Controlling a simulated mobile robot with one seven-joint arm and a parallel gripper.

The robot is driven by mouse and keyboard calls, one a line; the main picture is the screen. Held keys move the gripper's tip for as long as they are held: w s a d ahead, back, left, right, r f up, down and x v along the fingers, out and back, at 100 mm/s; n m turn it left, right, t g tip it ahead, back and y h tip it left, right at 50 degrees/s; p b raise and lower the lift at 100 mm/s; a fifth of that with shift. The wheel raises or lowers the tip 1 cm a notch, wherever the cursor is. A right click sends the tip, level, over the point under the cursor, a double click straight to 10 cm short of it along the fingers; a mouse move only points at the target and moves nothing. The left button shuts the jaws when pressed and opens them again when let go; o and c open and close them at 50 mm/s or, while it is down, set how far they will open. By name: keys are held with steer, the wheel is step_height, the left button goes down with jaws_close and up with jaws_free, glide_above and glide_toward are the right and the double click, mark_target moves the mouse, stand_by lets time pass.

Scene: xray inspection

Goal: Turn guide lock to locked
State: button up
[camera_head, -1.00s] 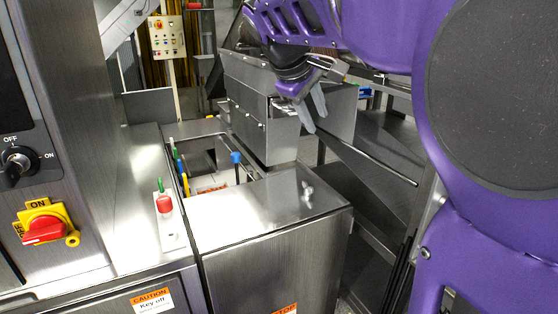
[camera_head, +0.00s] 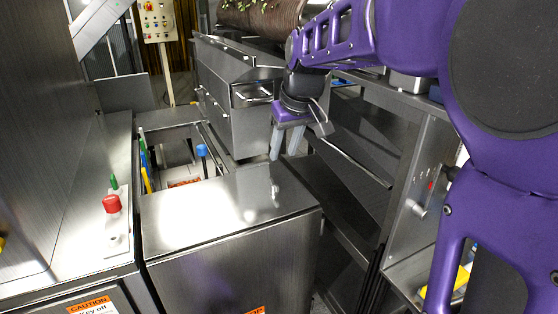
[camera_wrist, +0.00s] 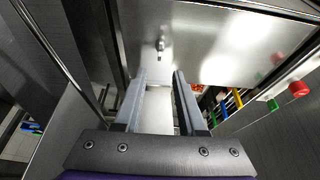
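A small shiny metal knob (camera_head: 274,190) stands on the right part of the steel cabinet top (camera_head: 215,212). It also shows in the wrist view (camera_wrist: 160,46), just beyond the fingertips. No label marks it, so I cannot tell for sure that it is the guide lock, nor its position. My gripper (camera_head: 286,143) points down behind the knob in the head view, apart from it. In the wrist view my gripper (camera_wrist: 160,74) has its two grey fingers spread with nothing between them.
A red button (camera_head: 112,203) and a green one (camera_head: 114,182) stand farther left. A steel box (camera_head: 240,100) is behind. A steel frame (camera_head: 400,180) stands at right.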

mark_target(275, 182)
steer(key=b+x, duration=0.2)
steer(key=x, duration=1)
jaws_close()
